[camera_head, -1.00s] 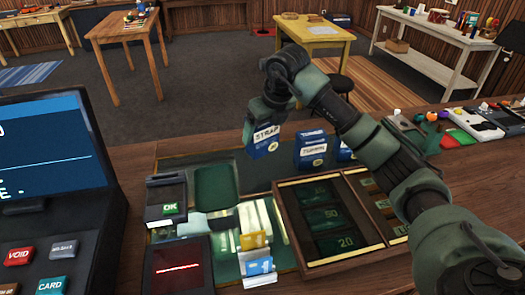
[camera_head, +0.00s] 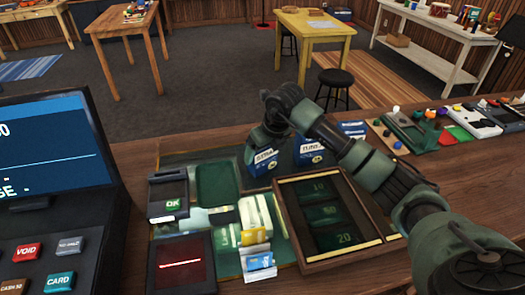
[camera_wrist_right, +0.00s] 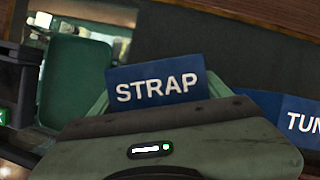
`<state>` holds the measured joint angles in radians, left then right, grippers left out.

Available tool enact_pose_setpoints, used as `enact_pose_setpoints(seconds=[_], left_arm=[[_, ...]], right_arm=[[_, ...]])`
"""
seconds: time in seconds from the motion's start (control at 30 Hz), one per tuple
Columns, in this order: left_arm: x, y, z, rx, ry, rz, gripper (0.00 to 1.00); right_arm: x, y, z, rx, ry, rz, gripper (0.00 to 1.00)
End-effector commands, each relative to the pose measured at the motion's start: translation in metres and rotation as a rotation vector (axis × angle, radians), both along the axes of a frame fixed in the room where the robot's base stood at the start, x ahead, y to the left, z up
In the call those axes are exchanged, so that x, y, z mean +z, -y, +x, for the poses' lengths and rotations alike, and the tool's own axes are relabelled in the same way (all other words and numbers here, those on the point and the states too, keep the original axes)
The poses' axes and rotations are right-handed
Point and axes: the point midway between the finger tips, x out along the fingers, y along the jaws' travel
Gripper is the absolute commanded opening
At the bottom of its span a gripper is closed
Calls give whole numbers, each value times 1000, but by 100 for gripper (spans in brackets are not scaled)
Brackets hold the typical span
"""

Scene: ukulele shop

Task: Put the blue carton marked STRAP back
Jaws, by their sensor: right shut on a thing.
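The blue carton marked STRAP (camera_head: 263,160) is upright at the back of the green mat on the counter. My right gripper (camera_head: 266,142) is shut on it from above. In the right wrist view the white word STRAP on the carton (camera_wrist_right: 155,87) shows just beyond my right gripper (camera_wrist_right: 150,112). Another blue carton (camera_head: 309,152), whose label begins TUN in the wrist view, stands just to its right. Whether the STRAP carton's base touches the mat I cannot tell. My left gripper is not in view.
A card terminal (camera_head: 168,195) and a green tray (camera_head: 218,184) lie to the left. A wooden cash tray (camera_head: 286,222) lies in front on the right, under my forearm. A register screen (camera_head: 50,150) fills the left edge. More blue boxes (camera_head: 352,129) stand farther right.

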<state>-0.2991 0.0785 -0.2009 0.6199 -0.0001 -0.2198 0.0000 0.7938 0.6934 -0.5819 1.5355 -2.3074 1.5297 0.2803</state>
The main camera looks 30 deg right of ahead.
Motion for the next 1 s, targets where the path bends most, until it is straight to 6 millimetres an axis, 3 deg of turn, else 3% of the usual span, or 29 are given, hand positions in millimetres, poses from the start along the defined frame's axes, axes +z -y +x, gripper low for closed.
enact_pose_setpoints(seconds=[0.03, 0.1, 0.53, 1.0], left_arm=[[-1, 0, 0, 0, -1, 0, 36], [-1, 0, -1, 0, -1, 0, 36], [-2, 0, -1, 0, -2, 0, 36], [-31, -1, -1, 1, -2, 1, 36]], right_arm=[[-1, 0, 0, 0, 0, 0, 85], [-1, 0, 0, 0, 0, 0, 99], [8, 1, -2, 0, 2, -1, 99], [93, 6, -37, -1, 4, -1, 99]])
